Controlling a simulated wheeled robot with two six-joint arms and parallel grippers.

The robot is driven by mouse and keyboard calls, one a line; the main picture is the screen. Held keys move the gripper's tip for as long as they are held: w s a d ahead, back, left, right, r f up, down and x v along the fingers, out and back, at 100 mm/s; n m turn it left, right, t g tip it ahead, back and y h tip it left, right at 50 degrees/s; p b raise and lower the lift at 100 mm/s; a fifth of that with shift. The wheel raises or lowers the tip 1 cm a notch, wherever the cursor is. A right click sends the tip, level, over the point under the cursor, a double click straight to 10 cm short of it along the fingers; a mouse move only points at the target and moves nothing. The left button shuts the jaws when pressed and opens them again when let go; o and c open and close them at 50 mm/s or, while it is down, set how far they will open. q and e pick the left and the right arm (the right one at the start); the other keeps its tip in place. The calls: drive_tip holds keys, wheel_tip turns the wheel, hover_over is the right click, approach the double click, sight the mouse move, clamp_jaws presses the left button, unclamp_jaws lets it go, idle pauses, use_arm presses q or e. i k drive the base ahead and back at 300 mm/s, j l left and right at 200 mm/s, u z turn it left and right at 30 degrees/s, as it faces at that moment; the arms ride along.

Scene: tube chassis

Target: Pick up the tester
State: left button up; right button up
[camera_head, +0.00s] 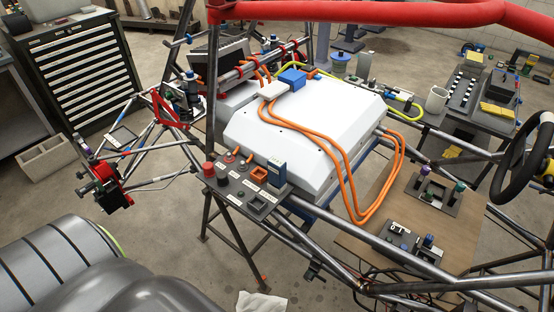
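A small upright blue box with a pale face (277,171), which looks like the tester, stands at the right end of a dark panel (256,206). The panel sits at the front left edge of a large white housing (300,133). I cannot read any label that confirms it is the tester. An orange square frame (259,174) and a red knob (208,169) are beside it on the panel. Neither of my grippers is in view.
Steel chassis tubes (352,235) run close to the panel's right. Orange cables (345,165) loop over the housing. A red tube (370,13) crosses above. A wooden board (380,203) carries two dark trays. A grey ribbed seat-like shape (60,265) fills the lower left.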

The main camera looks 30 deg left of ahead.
sight(276, 167)
drive_tip(key=u, duration=1.2)
